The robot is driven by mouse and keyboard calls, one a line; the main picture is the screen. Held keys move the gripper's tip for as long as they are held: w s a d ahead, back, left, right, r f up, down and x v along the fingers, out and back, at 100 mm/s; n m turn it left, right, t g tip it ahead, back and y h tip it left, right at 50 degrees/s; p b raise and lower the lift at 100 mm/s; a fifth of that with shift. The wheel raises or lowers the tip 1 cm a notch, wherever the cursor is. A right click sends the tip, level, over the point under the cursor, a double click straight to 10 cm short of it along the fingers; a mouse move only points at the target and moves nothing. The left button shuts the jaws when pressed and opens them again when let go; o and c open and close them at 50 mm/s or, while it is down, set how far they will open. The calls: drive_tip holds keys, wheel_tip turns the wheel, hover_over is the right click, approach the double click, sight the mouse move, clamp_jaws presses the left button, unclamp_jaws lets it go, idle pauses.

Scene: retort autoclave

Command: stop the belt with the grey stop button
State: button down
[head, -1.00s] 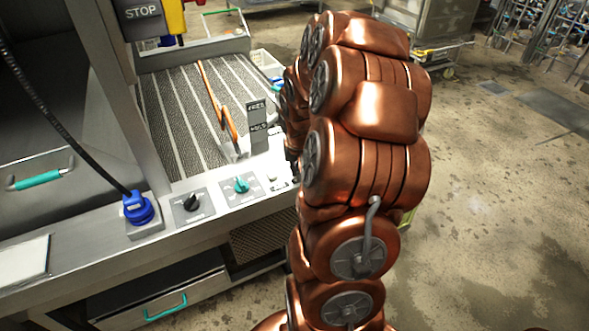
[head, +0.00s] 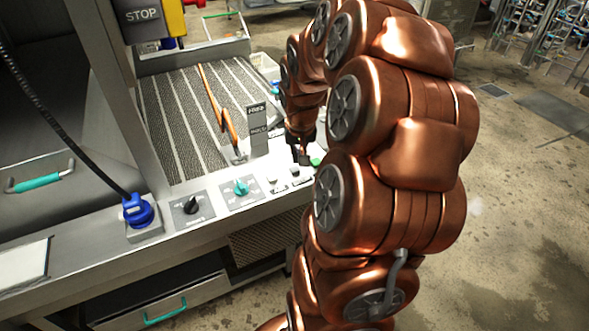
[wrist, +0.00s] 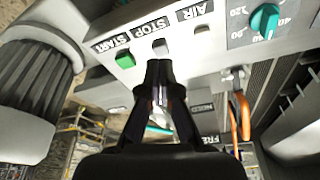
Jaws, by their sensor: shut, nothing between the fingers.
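The grey stop button (wrist: 160,46) sits on the control panel under the STOP label, in the upper middle of the wrist view. The green START button (wrist: 125,60) is to its left. My gripper (wrist: 159,68) is shut and empty, its fingertips close to the grey button and just below it in the picture. I cannot tell whether they touch it. In the head view my gripper (head: 304,160) points down at the panel between the green button (head: 316,161) and a grey button (head: 295,170).
A teal knob (head: 240,188) and a black knob (head: 192,205) are on the panel to the left. The ribbed belt (head: 185,110) lies behind, with an orange-handled tool (head: 229,124) on it.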

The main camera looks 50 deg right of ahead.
drive_tip(key=shift+v, duration=1.75)
drive_tip(key=s+a+r+n+g+y+p, duration=0.1)
drive_tip(key=s+a+n, duration=0.3)
drive_tip(key=a, duration=0.8)
drive_tip(key=s+a+r+n+g+y, duration=0.1)
drive_tip(key=s+a+n+g, duration=0.1)
drive_tip(key=s+a, duration=0.65)
drive_tip(key=s+a+n+g, duration=0.1)
drive_tip(key=s+a, duration=0.5)
drive_tip(key=a, duration=0.2)
drive_tip(key=shift+s+a+f+n+p, duration=0.3)
drive_tip(key=shift+s+f+n+p, duration=0.05)
drive_tip(key=shift+s+f+n, duration=0.05)
